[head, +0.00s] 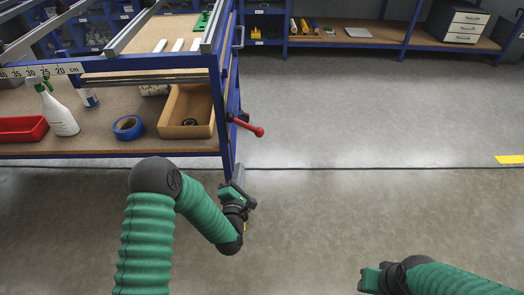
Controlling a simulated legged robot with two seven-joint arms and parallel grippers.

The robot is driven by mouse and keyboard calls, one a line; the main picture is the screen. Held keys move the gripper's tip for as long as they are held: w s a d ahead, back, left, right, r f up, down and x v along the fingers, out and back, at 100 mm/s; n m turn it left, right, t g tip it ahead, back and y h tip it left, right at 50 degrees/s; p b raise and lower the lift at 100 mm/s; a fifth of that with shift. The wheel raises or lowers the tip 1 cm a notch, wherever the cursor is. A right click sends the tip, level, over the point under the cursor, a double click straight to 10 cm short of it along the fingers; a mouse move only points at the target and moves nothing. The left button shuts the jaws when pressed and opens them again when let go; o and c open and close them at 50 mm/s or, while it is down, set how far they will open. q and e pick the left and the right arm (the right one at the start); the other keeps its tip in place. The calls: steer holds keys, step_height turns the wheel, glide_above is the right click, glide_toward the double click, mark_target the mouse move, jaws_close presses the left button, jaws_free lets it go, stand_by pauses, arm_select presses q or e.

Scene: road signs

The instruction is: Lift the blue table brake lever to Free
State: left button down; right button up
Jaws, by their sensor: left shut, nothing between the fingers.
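The blue table (229,95) stands at the left. On its right end, near the front leg, is a lever with a red handle (247,126). The handle sticks out to the right and slopes slightly down toward its tip. My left gripper (238,174) is below the lever, close to the table's front leg, with its fingers pointing up. It is shut and empty, and apart from the handle in the picture. My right gripper (364,277) is low at the bottom right, over open floor; its fingers are too small to judge. No Free marking is readable.
A workbench with drawers (457,22) runs along the back. The floor right of the table is clear.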

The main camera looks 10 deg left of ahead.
arm_select(q)
steer(key=w+d+r+b, duration=0.1)
steer(key=w+b, duration=0.4)
steer(key=w, duration=0.6)
steer(key=shift+w+r+n, duration=0.2)
steer(key=shift+r+n, duration=0.1)
steer(key=shift+r, duration=0.6)
steer(key=shift+w+d+r+n, duration=0.1)
steer(key=shift+d+r+n, duration=0.25)
steer(key=shift+n, duration=0.15)
steer(key=shift+w+d+r+n+t+y, duration=0.15)
steer(key=shift+d+r+n+t+y, duration=0.2)
steer(key=shift+d+r+n, duration=0.45)
step_height(320, 180, up, 10)
steer(key=n+y+p, duration=0.1)
steer(key=n+y, duration=0.1)
steer(key=n, duration=0.9)
glide_above(257, 135)
steer(key=d, duration=0.2)
steer(key=shift+s+a+r+h, duration=0.1)
steer(key=shift+s+r+h, duration=0.15)
steer(key=shift+s, duration=0.2)
